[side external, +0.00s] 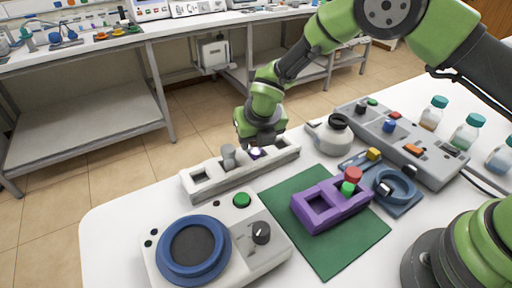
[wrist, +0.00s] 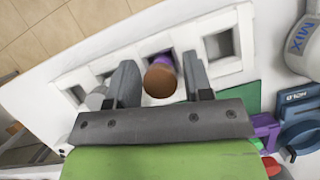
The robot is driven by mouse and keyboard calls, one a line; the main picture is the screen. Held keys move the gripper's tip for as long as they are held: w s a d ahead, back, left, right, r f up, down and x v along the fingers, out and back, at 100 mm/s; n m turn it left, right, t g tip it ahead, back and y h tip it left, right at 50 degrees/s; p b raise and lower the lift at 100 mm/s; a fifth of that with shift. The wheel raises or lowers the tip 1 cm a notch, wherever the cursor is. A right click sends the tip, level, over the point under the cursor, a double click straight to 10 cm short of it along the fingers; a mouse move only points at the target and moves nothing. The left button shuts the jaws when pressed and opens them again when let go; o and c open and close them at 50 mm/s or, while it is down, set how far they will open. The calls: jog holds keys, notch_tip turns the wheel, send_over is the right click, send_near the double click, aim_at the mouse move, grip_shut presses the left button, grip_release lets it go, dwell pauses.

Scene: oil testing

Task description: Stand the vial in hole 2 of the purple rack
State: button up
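The vial (wrist: 160,80) shows from above in the wrist view as a round brown top with purple behind it. It is at one of the openings of the long white rack (side external: 198,187). My gripper (side external: 256,146) is low over that rack, with one finger on each side of the vial; whether they touch it is unclear. In the side view my gripper mostly hides the vial, leaving a purple and white bit in sight. The purple rack (side external: 318,221) stands on a green mat (side external: 335,255). It has an empty square opening at left and holds a green-topped piece (side external: 348,188) and a red-topped piece (side external: 353,174).
A grey cylinder (side external: 229,155) stands in the white rack, left of my gripper. A device with a blue ring (side external: 178,265) is at the front left.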

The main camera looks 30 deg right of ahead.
jog(key=c, duration=0.7)
jog(key=shift+r, duration=0.1)
notch_tip(320, 180, up, 9)
jog(key=shift+r, duration=0.15)
jog(key=shift+s+r, duration=0.15)
jog(key=shift+r, duration=0.1)
jog(key=s+m+g+h, duration=0.1)
jog(key=s+m+h, duration=0.2)
jog(key=s+m, duration=0.4)
jog(key=m+g, duration=0.5)
jog(key=m, duration=0.6)
send_over(330, 200)
jog(key=a, duration=0.2)
jog(key=shift+m, duration=0.3)
jog(key=f, duration=0.9)
jog(key=shift+w+d+f, duration=0.1)
jog(key=shift+w+f, duration=0.1)
jog(key=shift+w, duration=0.1)
